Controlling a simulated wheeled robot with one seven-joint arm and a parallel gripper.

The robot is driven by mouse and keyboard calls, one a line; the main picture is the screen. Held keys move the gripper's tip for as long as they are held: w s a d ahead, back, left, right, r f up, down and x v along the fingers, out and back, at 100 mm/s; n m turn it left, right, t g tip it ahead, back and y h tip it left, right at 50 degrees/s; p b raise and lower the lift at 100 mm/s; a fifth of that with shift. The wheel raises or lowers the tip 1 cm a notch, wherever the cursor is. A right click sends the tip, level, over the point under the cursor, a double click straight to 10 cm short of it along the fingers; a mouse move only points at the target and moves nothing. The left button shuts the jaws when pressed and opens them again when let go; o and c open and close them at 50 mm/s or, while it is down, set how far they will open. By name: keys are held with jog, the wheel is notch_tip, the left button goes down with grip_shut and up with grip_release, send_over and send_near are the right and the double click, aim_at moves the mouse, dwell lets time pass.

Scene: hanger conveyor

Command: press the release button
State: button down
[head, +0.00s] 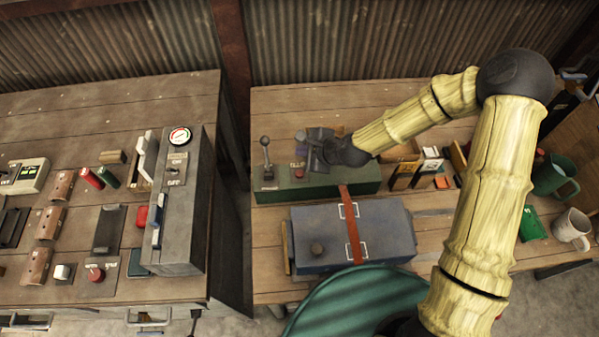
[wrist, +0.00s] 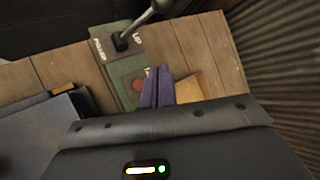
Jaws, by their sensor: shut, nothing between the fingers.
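A long green box (head: 330,182) on the right-hand bench carries a lever and a small round red button (head: 298,173). In the wrist view the red button (wrist: 138,83) shows on a green plate, partly hidden by my fingers. My gripper (head: 312,158) is over the box, just right of the button. Its two purple fingers (wrist: 157,88) are shut together and empty, with the tips close beside the button. I cannot tell whether they touch it.
A blue-grey case (head: 330,248) with a red strap lies in front of the box. Small boxes (head: 405,172) stand right of it, and mugs (head: 572,228) at the bench's right. The left bench (head: 100,100) holds switches, other buttons and a grey gauge box (head: 182,215).

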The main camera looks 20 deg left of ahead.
aim_at(303, 175)
jog(key=shift+f+b, duration=3.15)
jog(key=shift+f, duration=1.15)
jog(key=shift+f, duration=0.4)
jog(key=shift+f+b, duration=0.5)
jog(key=shift+b, duration=0.05)
jog(key=shift+r+p, duration=0.75)
jog(key=shift+r, duration=0.2)
jog(key=shift+r+p, duration=2)
jog(key=shift+r, duration=0.55)
